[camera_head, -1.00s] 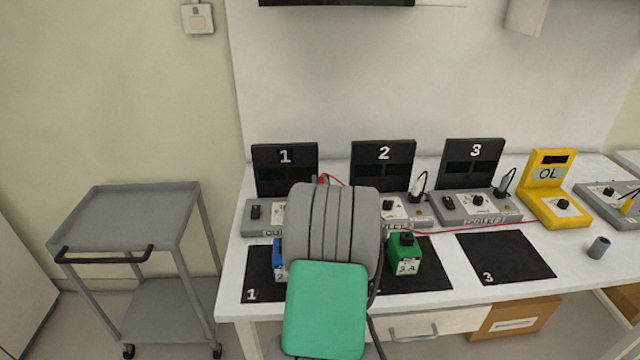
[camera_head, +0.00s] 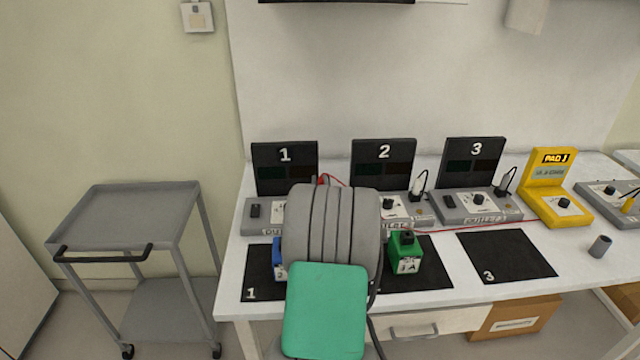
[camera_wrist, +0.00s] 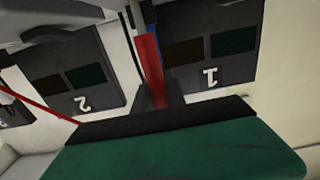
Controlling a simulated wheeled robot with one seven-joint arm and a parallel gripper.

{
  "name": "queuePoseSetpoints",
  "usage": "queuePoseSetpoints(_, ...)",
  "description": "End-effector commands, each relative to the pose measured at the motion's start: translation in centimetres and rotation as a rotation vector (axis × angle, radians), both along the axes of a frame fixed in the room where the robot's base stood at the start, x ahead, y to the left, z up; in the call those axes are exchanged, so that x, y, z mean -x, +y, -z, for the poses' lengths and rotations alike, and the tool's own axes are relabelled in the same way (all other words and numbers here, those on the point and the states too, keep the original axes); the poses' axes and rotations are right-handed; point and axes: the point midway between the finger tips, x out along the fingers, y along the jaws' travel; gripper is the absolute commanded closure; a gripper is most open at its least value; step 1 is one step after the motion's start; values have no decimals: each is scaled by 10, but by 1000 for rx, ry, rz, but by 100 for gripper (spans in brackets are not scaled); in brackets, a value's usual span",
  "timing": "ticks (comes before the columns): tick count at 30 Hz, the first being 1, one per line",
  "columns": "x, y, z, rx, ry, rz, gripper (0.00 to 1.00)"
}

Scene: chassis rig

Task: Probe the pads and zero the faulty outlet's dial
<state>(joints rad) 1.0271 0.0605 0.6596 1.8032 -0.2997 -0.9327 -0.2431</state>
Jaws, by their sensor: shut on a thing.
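My gripper (camera_wrist: 154,92) is shut on a red probe (camera_wrist: 149,62), seen in the wrist view; my arm hides the gripper in the head view. A bit of the red probe (camera_head: 322,179) shows above my arm, near panel 1 (camera_head: 285,169). Whether its tip touches a pad is hidden. The yellow meter (camera_head: 549,200) has "PAD 1" on its top screen; the reading below is too small to read. Outlet 1 (camera_head: 254,226) is mostly covered by my arm. Outlet 2 (camera_head: 418,220) is partly covered. Outlet 3 (camera_head: 480,221) shows its dial (camera_head: 478,199).
A green block (camera_head: 405,254) stands on the middle black mat (camera_head: 435,275); a blue block (camera_head: 278,257) is partly hidden on mat 1 (camera_head: 257,284). Mat 3 (camera_head: 505,257) is empty. A red lead (camera_head: 470,227) crosses the table. A grey cup (camera_head: 599,246) stands right. A grey cart (camera_head: 140,200) is left.

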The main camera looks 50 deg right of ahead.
Motion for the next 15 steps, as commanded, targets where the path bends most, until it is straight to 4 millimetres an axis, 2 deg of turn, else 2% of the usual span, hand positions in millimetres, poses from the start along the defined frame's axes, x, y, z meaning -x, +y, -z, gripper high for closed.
queuePoseSetpoints(5, 0, 1, 0, -4, 3, 0, 100)
queuePoseSetpoints(15, 0, 0, -32, -2, 1, -1, 100)
